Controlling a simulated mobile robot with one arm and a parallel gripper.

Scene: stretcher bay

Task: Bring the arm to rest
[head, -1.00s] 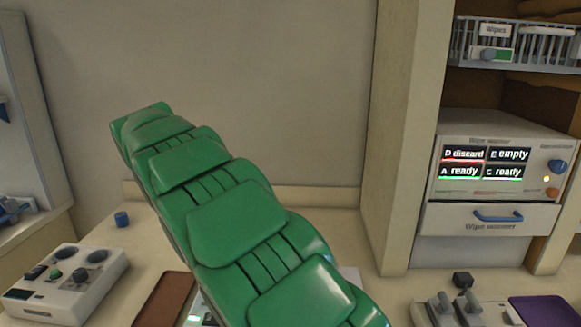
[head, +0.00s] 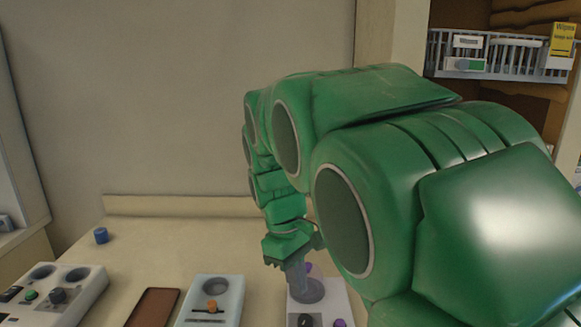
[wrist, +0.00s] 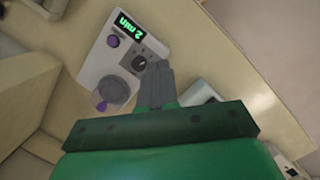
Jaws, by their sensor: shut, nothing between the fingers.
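My green arm fills the middle and right of the head view and bends down toward the counter. My gripper (head: 299,284) is shut and empty, at the arm's lower end. In the head view it overlaps a white device (head: 335,300) with purple and dark knobs. In the wrist view my gripper (wrist: 157,72) points toward the same device (wrist: 95,62), which has a large grey dial with a purple part, a black knob and a green "2 min" display. I cannot tell whether the fingertips touch the device.
A pale blue box with an orange slider (head: 212,306), a brown tray (head: 152,307) and a grey control box (head: 50,290) stand along the counter. A small blue cylinder (head: 101,235) stands behind them. A wire basket shelf (head: 500,57) is at upper right.

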